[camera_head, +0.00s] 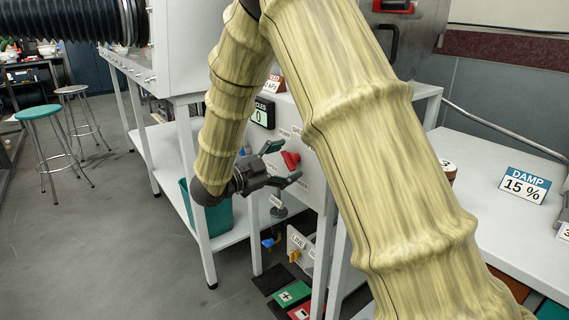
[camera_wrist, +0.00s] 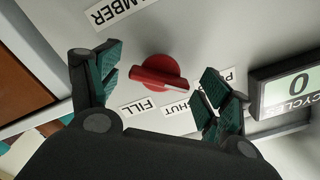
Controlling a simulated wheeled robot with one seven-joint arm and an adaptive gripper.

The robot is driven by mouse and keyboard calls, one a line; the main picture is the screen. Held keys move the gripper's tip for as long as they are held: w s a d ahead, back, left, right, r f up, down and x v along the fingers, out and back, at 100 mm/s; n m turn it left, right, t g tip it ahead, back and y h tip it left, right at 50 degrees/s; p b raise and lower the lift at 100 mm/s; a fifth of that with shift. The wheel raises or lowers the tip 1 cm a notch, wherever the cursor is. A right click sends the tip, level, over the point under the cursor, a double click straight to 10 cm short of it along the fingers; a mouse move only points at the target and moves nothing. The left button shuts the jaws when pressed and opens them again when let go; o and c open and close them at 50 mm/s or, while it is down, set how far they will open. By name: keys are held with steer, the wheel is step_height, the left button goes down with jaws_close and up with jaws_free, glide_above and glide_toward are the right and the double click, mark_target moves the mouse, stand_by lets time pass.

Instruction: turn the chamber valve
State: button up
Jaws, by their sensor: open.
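A FILL label (camera_wrist: 137,108) is beside that, and a partly hidden label starting with P is to the right. My gripper (camera_head: 283,164) is open and empty in front of the panel. In the wrist view its teal-padded fingers (camera_wrist: 160,88) stand either side of the knob, with visible gaps; contact does not show.
A cycle counter (camera_head: 262,115) reading 0 is close beside the knob. Below are a panel marked LINE (camera_head: 298,243) and green (camera_head: 290,294) and red floor pedals. A teal bin (camera_head: 218,222) is on the left shelf. Stools stand far left; the floor there is clear.

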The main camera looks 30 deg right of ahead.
steer(key=c, duration=1)
steer(key=shift+m, duration=0.3)
steer(key=m+b, duration=1.7)
steer(key=m, duration=0.2)
steer(key=shift+f, duration=0.2)
steer(key=shift+r+m+b, duration=0.1)
steer(key=shift+m+b, duration=0.2)
steer(key=o, duration=1)
